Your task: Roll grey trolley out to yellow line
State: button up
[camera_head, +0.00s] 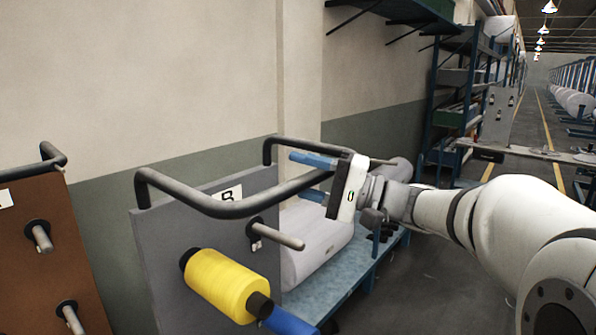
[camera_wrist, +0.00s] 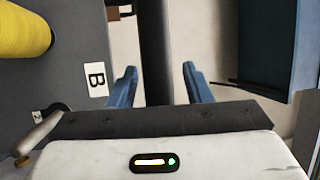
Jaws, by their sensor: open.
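The grey trolley (camera_head: 190,240) stands left of centre in the head view, its upright panel bearing a "B" label and a dark tubular handle (camera_head: 235,207) at the top. The panel also shows in the wrist view (camera_wrist: 75,75). My gripper (camera_head: 299,175) is open at the right end of the handle, with one blue finger above and one below the bar. In the wrist view the dark handle bar (camera_wrist: 154,50) runs between the two fingers, nearer the left one. Contact is not visible. Yellow floor lines (camera_head: 548,135) run along the aisle at the far right.
A yellow spool (camera_head: 225,285) sits on a peg of the grey panel. A brown panel (camera_head: 40,250) with its own handle stands at the left. Behind are a blue bench (camera_head: 325,285) with a white roll and blue shelving (camera_head: 450,110). Open floor lies at the lower right.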

jog(key=shift+a, duration=0.2)
jog(key=shift+c, duration=0.3)
grip_shut()
jog(key=shift+w, duration=0.1)
dwell(1.0)
